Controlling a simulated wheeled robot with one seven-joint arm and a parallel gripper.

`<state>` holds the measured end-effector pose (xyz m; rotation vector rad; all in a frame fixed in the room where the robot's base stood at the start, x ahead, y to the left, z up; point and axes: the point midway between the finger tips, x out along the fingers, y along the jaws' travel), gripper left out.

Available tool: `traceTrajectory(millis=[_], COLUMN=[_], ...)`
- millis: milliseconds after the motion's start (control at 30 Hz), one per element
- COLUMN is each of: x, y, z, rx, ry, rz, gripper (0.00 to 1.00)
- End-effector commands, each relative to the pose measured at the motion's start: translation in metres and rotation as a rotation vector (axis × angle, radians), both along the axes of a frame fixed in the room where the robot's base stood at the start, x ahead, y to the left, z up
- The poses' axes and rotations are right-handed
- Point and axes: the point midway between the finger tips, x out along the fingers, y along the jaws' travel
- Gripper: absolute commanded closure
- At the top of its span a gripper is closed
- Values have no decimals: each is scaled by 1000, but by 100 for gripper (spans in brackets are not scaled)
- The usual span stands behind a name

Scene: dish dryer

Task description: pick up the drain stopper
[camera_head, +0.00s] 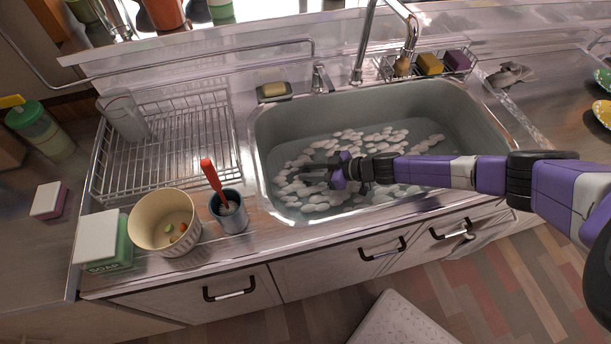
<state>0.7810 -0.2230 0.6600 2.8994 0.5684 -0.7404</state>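The sink (290,118) is a grey basin set in the metal counter, with many white foam patches (345,142) over its floor. My arm reaches in from the right. My gripper (314,174) is low over the basin, left of its middle, pointing left among the foam. Its dark fingers are small and partly merge with the background, so whether they are apart or hold something is unclear. I cannot make out the drain stopper; foam or my gripper may hide it.
A faucet (359,60) rises behind the sink beside a sponge rack (460,78). A wire dish rack (185,130), a cream bowl (145,212), a metal cup (231,215) with a red-handled tool, and a soap box (120,256) stand left. The sink's rim surrounds my gripper.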

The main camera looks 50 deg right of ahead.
Motion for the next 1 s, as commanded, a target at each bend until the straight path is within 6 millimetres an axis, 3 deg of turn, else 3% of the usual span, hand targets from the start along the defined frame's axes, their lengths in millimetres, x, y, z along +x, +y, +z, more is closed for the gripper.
traceTrajectory(millis=[33, 133, 467, 667, 833, 1000], x=[0, 0, 0, 0, 0, -1], y=[0, 0, 0, -1, -1, -1], z=[0, 0, 1, 13, 44, 93], rx=[0, 0, 0, 0, -2, -2], ry=[0, 0, 0, -2, -2, -1], rz=[0, 0, 0, 0, 3, 4], gripper=[83, 100, 100, 100, 100, 100])
